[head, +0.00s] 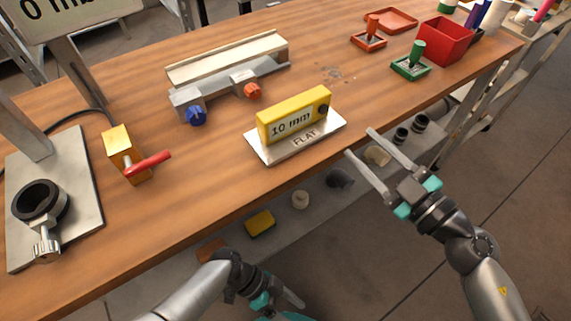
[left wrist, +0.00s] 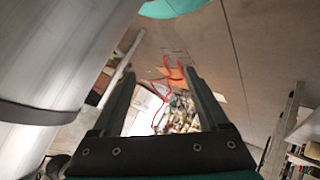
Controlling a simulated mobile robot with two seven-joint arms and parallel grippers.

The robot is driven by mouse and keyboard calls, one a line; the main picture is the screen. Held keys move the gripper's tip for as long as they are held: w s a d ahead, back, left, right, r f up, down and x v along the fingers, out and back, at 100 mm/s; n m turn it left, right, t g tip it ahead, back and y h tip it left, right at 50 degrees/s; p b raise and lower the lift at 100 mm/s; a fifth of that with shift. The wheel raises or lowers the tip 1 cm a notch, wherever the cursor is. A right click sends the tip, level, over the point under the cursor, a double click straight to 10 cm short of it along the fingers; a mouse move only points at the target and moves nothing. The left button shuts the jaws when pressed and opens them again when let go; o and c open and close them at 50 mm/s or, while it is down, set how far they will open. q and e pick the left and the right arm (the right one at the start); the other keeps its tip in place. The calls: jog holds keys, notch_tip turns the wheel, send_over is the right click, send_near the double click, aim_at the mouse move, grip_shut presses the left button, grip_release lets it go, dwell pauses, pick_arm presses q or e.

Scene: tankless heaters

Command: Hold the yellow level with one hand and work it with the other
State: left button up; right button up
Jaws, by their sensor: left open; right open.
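The yellow level (head: 293,115) stands upright on a pale plate (head: 322,132) marked "FLAT" near the front edge of the wooden bench. Its face reads "10 mm" and a dark round knob is at its right end. My right gripper (head: 360,143) is open and empty, to the right of the level and apart from it, with its fingers pointing toward the bench. My left gripper (head: 296,302) is low in front of the bench, below the level. In the left wrist view my left gripper (left wrist: 158,85) has its fingers apart with nothing between them.
A grey fixture (head: 228,85) with blue and red knobs lies behind the level. A brass block (head: 118,142) with a red lever and a metal stand (head: 78,217) are at left. Stamps and a red bin (head: 445,43) are at back right. A lower shelf (head: 285,222) holds small items.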

pick_arm(q)
jog(key=s+d+r+m+g+h, duration=0.1)
jog(key=d+r+m+g, duration=0.3)
jog(key=r, duration=0.3)
jog(key=s+d+r+m+g+h, duration=0.1)
jog(key=s+d+r+m+g, duration=0.1)
jog(key=d+r+m, duration=0.35)
notch_tip(320, 180, up, 37)
jog(key=n+t+y, duration=1.1)
jog(key=n, duration=0.3)
send_over(288, 105)
notch_tip(288, 105, down, 15)
jog(key=shift+f, duration=0.15)
